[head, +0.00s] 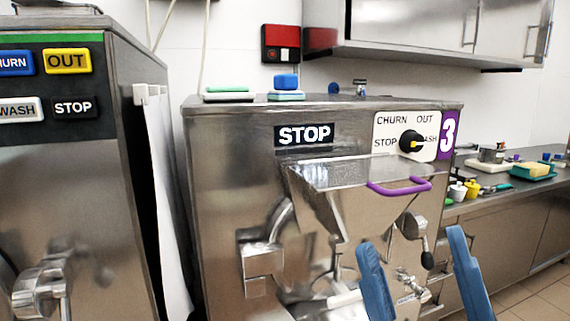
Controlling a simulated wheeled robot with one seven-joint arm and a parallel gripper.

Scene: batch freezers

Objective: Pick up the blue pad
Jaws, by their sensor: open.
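A small blue block that looks like the blue pad (286,81) sits on top of the machine marked 3, toward its back left. It rests on a flat light-blue and white piece (286,95); I cannot tell whether these are separate. My gripper (409,238) shows at the bottom right as two blue fingers, spread apart with nothing between them. It is in front of the machine, below and right of the blue block, and well apart from it.
A green-topped white pad (228,90) lies left of the blue block. Machine 3 (225,190) has a protruding hopper with a purple handle (400,187). Another machine (70,180) stands at left. A cluttered counter (500,190) is at right. Wall cabinets (430,30) hang above right.

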